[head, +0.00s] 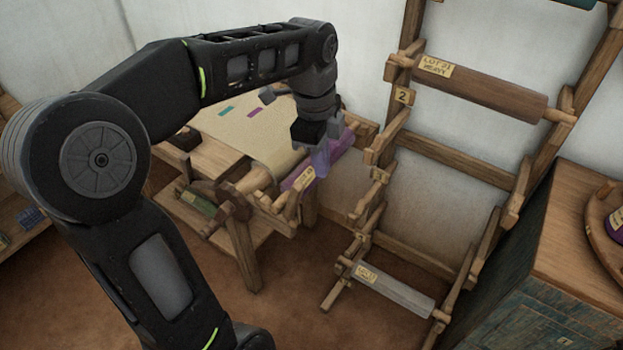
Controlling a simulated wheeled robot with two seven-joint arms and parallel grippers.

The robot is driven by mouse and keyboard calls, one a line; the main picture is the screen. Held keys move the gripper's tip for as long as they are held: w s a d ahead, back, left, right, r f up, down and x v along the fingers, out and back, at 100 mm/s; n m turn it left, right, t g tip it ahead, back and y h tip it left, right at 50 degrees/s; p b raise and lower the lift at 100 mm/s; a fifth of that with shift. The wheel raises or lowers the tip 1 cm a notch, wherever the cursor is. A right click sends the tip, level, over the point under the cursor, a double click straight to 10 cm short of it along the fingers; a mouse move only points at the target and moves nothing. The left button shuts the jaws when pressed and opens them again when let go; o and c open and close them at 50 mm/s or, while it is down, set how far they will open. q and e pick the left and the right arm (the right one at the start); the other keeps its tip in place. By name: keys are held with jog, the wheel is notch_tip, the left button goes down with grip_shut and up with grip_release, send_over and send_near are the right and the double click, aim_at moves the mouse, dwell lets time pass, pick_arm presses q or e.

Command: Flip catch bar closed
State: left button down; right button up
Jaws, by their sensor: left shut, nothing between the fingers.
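My left arm comes in from the left and reaches over a wooden loom bench. My left gripper (320,162) points down at the bench's right end, shut and empty, in front of a purple cloth roll (301,179). The gripper hides part of this roll, and I cannot tell whether they touch. Wooden end pieces (235,200) stand at the bench's near end. A wooden rack (398,120) with a "2" tag stands to the right. I cannot make out which wooden piece is the catch bar, or its position. My right gripper is out of view.
The rack holds a brown roll (480,88) high up and a grey roll (395,292) low down. A green roll (198,202) sits at the bench's near side. A wooden cabinet (575,240) stands at the right. Brown floor (300,320) is open in front.

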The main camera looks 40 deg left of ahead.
aim_at(293, 203)
pick_arm(q)
jog(key=a+f+p, duration=0.2)
jog(key=a+f, duration=0.1)
jog(key=f, duration=0.6)
jog(key=shift+p, duration=0.4)
jog(key=shift+s+r, duration=0.1)
jog(key=shift+r, duration=0.05)
